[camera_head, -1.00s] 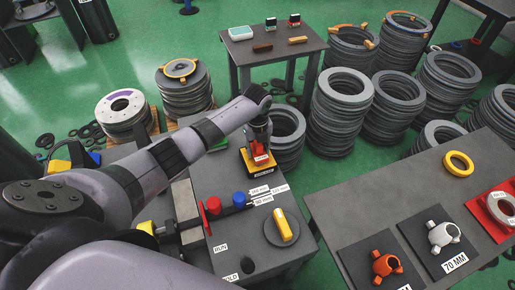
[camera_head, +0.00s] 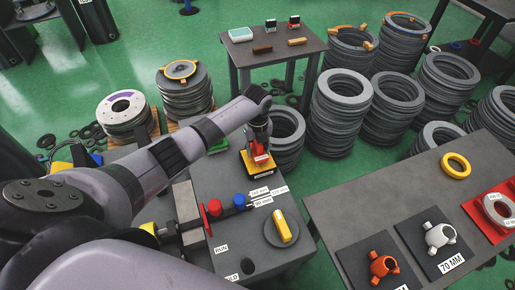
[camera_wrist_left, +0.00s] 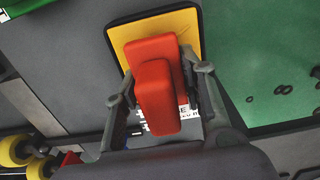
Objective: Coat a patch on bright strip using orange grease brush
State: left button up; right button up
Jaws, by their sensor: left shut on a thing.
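My left gripper (camera_head: 259,146) is at the far end of the grey workbench (camera_head: 207,172), pointing down over a yellow plate with a dark border (camera_head: 250,169). It is shut on a red-orange block-shaped thing (camera_wrist_left: 157,95). The yellow plate (camera_wrist_left: 185,25) lies behind that thing in the left wrist view, with a partly covered white label beside it. I cannot tell whether the held thing touches the plate. No bristles show, so I cannot confirm that it is the orange grease brush. I cannot pick out the bright strip with certainty. My right gripper is not in view.
A yellow handle on a grey disc (camera_head: 282,227) and red and blue knobs (camera_head: 239,199) stand on the bench. A small table (camera_head: 265,52) behind holds stamps and bars. Tall ring stacks (camera_head: 341,110) stand close on the right. The front-right table (camera_head: 350,205) holds orange and white fittings.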

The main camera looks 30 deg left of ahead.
pick_arm(q)
jog(key=shift+r+p, duration=2.4)
jog(key=shift+r, duration=0.45)
jog(key=shift+f, duration=0.1)
jog(key=shift+w+d+r+n, duration=0.2)
jog(key=shift+r+n, duration=0.1)
jog(key=shift+r, duration=0.2)
jog(key=s+d+r+n, duration=0.1)
jog(key=d+r+n, duration=0.2)
jog(key=r+n, duration=0.35)
jog(key=s+d+r+n, duration=0.1)
jog(key=d+r+n, duration=0.3)
jog(key=r+n, duration=0.3)
jog(key=s+d+r+n, duration=0.1)
jog(key=s+r+n, duration=0.3)
jog(key=s, duration=0.5)
jog(key=s+r+n, duration=0.5)
jog(key=s+n, duration=0.3)
jog(key=s, duration=0.1)
jog(key=shift+s+d, duration=0.15)
jog(key=shift+d, duration=0.25)
